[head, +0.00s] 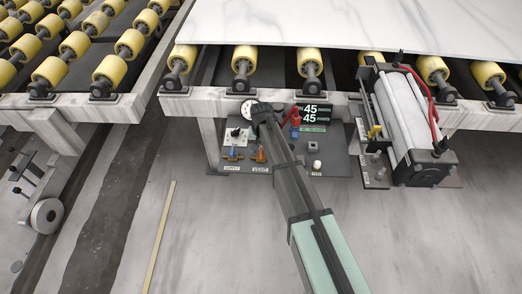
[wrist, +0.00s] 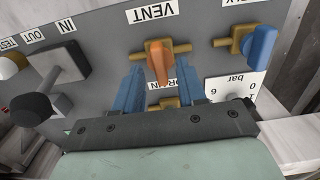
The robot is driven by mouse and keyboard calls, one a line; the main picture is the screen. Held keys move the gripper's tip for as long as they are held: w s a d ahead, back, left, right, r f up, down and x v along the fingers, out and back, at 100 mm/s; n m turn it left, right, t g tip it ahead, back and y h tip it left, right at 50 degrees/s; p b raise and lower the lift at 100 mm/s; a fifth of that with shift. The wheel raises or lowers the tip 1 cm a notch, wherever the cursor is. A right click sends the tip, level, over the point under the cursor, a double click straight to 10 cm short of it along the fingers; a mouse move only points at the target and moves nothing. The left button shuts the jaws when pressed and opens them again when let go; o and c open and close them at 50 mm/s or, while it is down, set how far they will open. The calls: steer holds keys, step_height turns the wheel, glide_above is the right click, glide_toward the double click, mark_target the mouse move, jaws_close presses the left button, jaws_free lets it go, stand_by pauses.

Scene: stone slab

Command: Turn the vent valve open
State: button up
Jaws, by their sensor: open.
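The vent valve (wrist: 158,62) has an orange handle on a brass body, under the upside-down VENT label in the wrist view. It also shows small in the head view (head: 261,153), just below the end of my arm. My gripper (wrist: 160,74) is open, its two blue fingers pointing at the panel. The orange handle stands between the fingertips, with a finger on each side. I cannot tell whether either finger touches it. The handle points across the brass body in the wrist view.
The blue-handled supply valve (wrist: 262,45) is close beside it. A brass drain fitting (wrist: 172,102) sits between the fingers, partly hidden. The roller conveyor and marble slab (head: 370,22) lie behind the panel.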

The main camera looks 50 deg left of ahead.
steer(key=shift+f, duration=0.8)
steer(key=shift+c, duration=0.4)
jaws_close()
